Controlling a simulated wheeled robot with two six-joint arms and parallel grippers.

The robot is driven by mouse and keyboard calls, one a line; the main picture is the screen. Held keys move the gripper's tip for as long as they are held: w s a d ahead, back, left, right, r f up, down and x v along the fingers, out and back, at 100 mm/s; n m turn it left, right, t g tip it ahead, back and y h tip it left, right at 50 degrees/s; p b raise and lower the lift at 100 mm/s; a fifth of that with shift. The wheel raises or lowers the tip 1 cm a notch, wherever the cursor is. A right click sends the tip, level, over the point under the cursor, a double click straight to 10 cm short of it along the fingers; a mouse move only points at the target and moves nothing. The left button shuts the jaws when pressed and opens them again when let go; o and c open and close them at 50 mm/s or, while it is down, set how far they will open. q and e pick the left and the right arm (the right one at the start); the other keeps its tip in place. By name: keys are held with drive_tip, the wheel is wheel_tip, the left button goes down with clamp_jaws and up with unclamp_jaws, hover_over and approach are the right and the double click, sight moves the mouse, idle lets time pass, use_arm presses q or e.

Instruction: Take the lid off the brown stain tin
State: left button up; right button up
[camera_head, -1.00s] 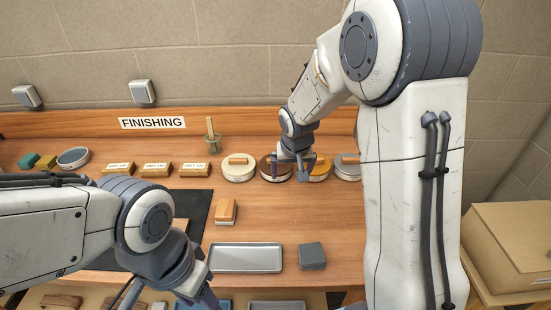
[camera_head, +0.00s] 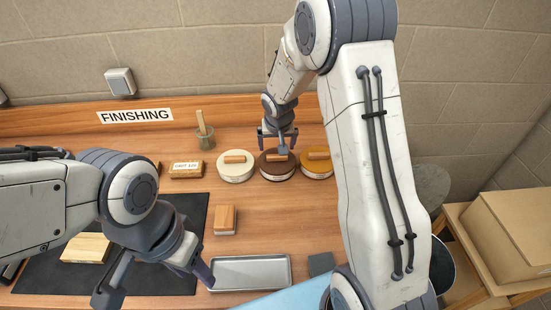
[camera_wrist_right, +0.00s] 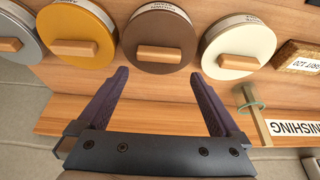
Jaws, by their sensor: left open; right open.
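The brown stain tin (camera_head: 265,174) stands upright on the bench in the head view, its lid on, with a wooden bar handle on top. The right wrist view shows its round brown lid (camera_wrist_right: 160,28) and the handle (camera_wrist_right: 160,53). My right gripper (camera_head: 279,143) is open and empty at the tin, over its far side in the head view. In the wrist view its fingers (camera_wrist_right: 158,78) are spread to either side of the handle's line, with the handle beyond the tips. Contact cannot be told. My left gripper (camera_head: 157,280) is open and empty above the dark mat.
A cream tin (camera_head: 235,173) and an amber tin (camera_head: 317,170) stand close on either side. A grey tin (camera_wrist_right: 14,35) shows in the wrist view. A brush pot (camera_head: 206,140), a wood-topped block (camera_head: 225,220) and a metal tray (camera_head: 250,272) are nearby. Bare bench lies before the tins.

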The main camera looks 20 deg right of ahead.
sight(277, 155)
drive_tip(key=x, duration=0.5)
drive_tip(key=shift+s+d+f, duration=0.1)
drive_tip(key=shift+s+f, duration=0.05)
drive_tip(key=shift+f, duration=0.25)
drive_tip(key=c, duration=1.1)
